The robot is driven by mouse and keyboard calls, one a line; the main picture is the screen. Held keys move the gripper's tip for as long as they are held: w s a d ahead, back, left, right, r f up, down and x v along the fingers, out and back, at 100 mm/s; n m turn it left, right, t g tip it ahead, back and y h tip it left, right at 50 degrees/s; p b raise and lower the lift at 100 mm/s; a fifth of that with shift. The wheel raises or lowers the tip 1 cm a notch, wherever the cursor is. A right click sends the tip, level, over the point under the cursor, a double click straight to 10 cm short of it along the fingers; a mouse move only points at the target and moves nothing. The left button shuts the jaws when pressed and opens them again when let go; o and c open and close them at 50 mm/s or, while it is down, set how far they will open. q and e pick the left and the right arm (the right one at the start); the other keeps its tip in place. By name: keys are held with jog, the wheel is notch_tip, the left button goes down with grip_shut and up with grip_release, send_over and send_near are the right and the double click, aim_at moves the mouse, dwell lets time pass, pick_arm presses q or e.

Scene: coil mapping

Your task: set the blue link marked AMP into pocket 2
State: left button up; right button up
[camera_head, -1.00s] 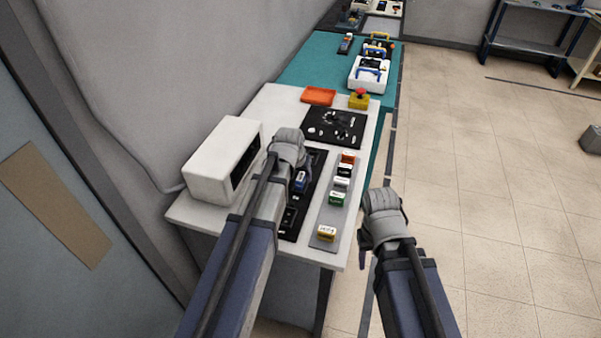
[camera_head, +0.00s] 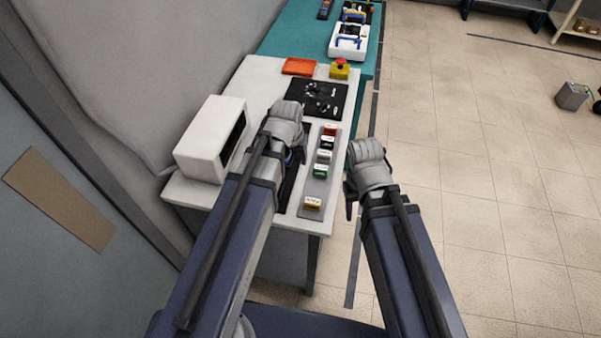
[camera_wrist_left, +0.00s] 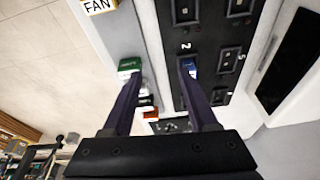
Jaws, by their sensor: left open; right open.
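My left gripper (camera_head: 294,155) is over the black pocket tray (camera_head: 290,195); in the left wrist view the two open fingers (camera_wrist_left: 158,78) are spread apart. A small blue piece, which looks like the blue link (camera_wrist_left: 193,71), is in the tray just below the numeral 2, close beside the right-hand finger and partly hidden by it. Its marking cannot be read. In the head view my left arm hides this piece. Several dark pockets show in the tray (camera_wrist_left: 210,40). My right gripper (camera_head: 350,192) is open, off the table's right side.
A white box (camera_head: 205,150) stands left. An emergency stop button (camera_head: 340,69) and orange tray (camera_head: 300,66) are further back.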

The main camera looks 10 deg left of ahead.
pick_arm(q)
jog(key=s+d+m+g, duration=0.1)
jog(key=s+d, duration=0.3)
jog(key=s, duration=0.3)
jog(key=s+d+f+m+g+y+b, duration=0.1)
jog(key=s+d+g, duration=0.1)
jog(key=s+d, duration=0.2)
jog(key=s, duration=0.3)
jog(key=shift+s+f, duration=0.25)
jog(key=shift+f, duration=0.05)
